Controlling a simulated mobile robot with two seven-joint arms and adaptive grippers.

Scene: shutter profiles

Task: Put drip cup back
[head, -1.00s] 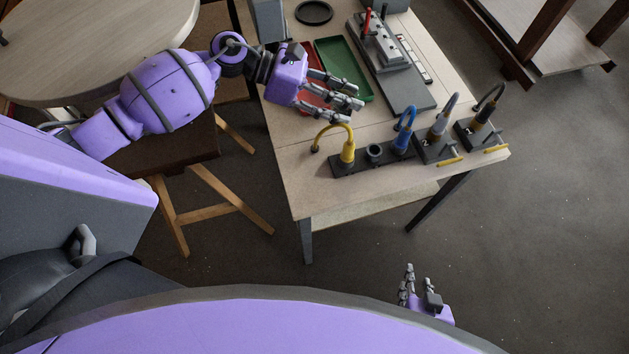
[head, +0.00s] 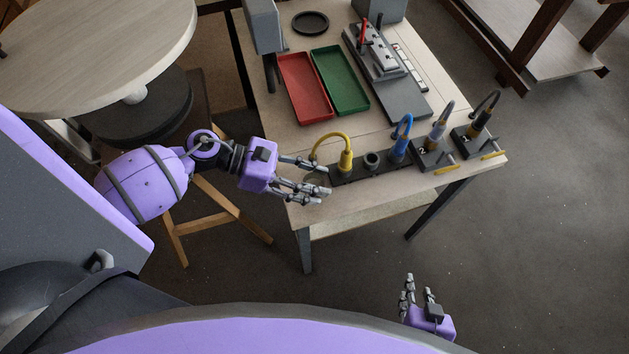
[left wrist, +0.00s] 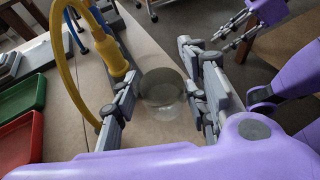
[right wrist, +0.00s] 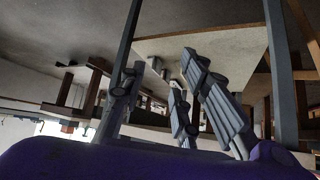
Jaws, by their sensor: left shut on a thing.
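The drip cup (left wrist: 162,92) is a clear, see-through cup between the fingers of my left gripper in the left wrist view. My left gripper (head: 318,180) is shut on it, at the table's front left corner, just left of the yellow-hosed tool (head: 345,160). In the head view the cup is hard to make out behind the fingers. In the left wrist view the yellow tool (left wrist: 115,60) stands close beside the left finger. My right gripper (head: 408,288) is open and empty, low and away from the table; its spread fingers show in the right wrist view (right wrist: 155,95).
The dark holder (head: 372,168) has an empty ring socket (head: 372,159) beside the yellow tool. A blue-hosed tool (head: 399,148) and two grey stands follow on the right. Red (head: 304,90) and green (head: 340,82) trays lie behind. The front strip of table (head: 350,200) is clear.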

